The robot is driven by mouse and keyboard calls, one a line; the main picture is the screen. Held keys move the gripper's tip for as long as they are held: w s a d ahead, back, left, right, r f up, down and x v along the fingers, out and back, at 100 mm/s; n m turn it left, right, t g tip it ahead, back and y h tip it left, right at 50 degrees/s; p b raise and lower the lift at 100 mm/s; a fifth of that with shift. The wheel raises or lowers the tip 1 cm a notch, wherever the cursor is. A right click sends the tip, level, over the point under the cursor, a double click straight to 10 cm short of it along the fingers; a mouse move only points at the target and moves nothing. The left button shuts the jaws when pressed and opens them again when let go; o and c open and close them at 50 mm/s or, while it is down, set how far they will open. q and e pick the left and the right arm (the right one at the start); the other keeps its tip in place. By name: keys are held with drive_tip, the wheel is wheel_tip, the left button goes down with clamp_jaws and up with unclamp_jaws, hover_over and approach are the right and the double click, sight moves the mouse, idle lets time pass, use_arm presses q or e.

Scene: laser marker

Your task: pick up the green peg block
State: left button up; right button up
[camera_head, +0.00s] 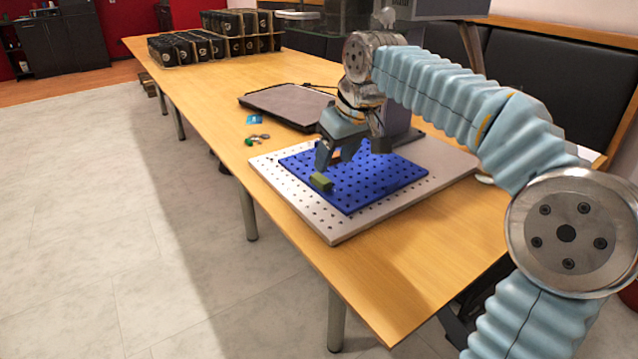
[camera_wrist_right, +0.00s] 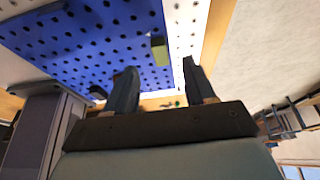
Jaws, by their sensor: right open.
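The green peg block (camera_head: 321,182) sits on the blue perforated plate (camera_head: 385,188), near its left corner. My right gripper (camera_head: 338,162) is just above and behind it, with its fingers apart. In the right wrist view the green peg block (camera_wrist_right: 159,51) is beyond the fingertips, in line with the gap between the open fingers (camera_wrist_right: 160,72). Nothing is between the fingers. My left gripper does not show.
The blue plate lies on a larger white perforated board (camera_head: 329,231) on a wooden table (camera_head: 398,275). A dark flat tray (camera_head: 285,103) lies behind it. Small items and a blue card (camera_head: 254,119) lie left of the tray. Black boxes (camera_head: 185,48) stand at the far end.

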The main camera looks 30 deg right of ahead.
sight(325, 181)
drive_tip(key=x, duration=0.7)
drive_tip(key=shift+d+r, duration=0.1)
clamp_jaws()
